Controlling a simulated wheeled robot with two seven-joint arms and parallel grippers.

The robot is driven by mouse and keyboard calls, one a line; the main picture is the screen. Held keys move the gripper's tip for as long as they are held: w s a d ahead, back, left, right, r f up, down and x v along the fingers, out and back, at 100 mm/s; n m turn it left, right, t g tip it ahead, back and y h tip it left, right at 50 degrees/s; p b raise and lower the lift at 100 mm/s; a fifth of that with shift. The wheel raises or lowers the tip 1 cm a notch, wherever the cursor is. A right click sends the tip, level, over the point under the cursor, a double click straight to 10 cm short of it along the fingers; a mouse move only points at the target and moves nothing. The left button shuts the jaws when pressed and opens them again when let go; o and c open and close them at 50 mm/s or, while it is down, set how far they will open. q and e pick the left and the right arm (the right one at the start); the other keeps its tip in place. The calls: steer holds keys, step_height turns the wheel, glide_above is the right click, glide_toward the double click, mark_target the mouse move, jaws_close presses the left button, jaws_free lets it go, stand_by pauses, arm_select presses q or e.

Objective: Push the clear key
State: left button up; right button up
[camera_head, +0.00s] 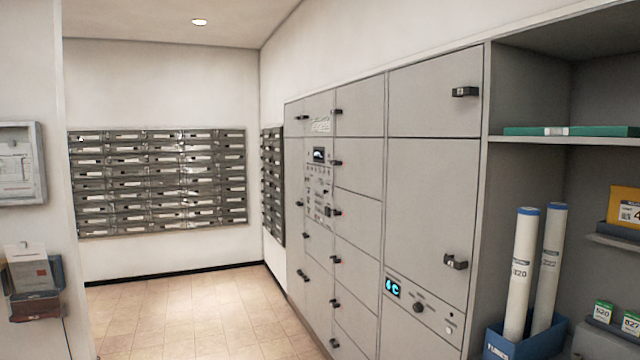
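A control panel (318,188) with a small dark screen (319,154) and several small keys is set in the grey locker wall, at its far part. The keys are too small to read, so I cannot tell which one is the clear key. A second, lower panel (425,315) nearer to me has a lit blue display (392,287), a dark round knob (418,307) and small light buttons at its right. I cannot read a clear label there either. Neither of my grippers is in view.
Grey lockers (434,94) with dark protruding handles line the right wall. Open shelves at the far right hold a blue bin (527,343) with white tubes. Mailboxes (160,180) hang on the back wall. The tiled floor (190,315) is clear at the left and middle.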

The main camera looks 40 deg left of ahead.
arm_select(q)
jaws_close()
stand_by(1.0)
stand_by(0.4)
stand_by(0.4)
